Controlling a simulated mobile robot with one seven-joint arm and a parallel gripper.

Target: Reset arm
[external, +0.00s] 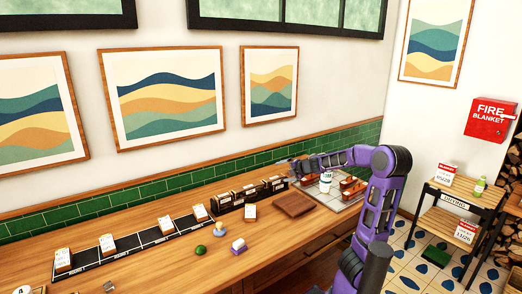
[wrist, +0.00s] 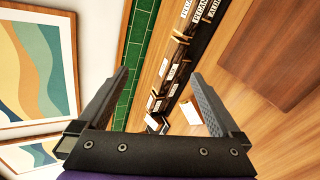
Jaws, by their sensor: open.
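My purple arm reaches over the right end of the wooden counter in the external view. My gripper (external: 289,167) is at the end of the arm, pointing left above the back of the counter near the dark boxes. In the wrist view, my gripper (wrist: 160,92) has its two dark fingers spread wide with nothing between them. Beyond the fingers are the counter and a row of labelled dark boxes (wrist: 175,75). The wrist view is tilted steeply.
A brown board (external: 294,204) lies on the counter below the gripper. A white-and-green cup (external: 326,182) stands on a tiled tray by the forearm.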

